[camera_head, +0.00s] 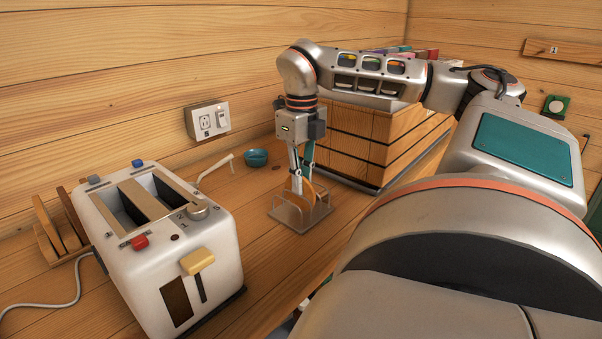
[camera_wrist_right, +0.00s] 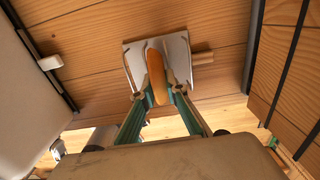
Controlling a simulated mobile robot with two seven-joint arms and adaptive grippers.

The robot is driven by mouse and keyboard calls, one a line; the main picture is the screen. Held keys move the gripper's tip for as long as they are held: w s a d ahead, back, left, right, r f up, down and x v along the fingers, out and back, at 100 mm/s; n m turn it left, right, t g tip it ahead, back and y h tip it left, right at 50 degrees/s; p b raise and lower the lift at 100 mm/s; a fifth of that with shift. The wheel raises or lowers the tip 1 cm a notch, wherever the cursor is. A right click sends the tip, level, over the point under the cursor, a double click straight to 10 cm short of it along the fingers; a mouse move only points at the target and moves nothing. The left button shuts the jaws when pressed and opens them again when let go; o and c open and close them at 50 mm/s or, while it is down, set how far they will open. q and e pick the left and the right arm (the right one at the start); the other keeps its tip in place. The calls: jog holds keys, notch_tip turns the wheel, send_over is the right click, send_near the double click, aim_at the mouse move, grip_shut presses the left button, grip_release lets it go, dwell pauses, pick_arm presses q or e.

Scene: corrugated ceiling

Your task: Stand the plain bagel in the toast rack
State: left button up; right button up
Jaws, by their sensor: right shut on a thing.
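The toast rack (camera_head: 318,221) is a small metal stand on the wooden counter, right of the toaster. The plain bagel (camera_head: 308,188) is upright between the rack's wire sides. My right gripper (camera_head: 299,175) points straight down over the rack and is shut on the bagel. In the right wrist view, the bagel (camera_wrist_right: 179,62) shows edge-on as an orange-brown strip between the fingertips (camera_wrist_right: 164,92), with the pale rack (camera_wrist_right: 133,66) around it. I cannot tell whether the bagel's lower edge touches the rack floor. My left gripper is not in view.
A white toaster (camera_head: 175,290) with two slots stands on the left. Behind it is a wooden rack (camera_head: 50,238). A small blue bowl (camera_head: 256,158) sits near the wall. A large slatted wooden box (camera_head: 390,145) stands close behind the toast rack.

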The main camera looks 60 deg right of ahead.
jog(key=o, duration=0.9)
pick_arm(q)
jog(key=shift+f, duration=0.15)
pick_arm(e)
notch_tip(320, 180, up, 12)
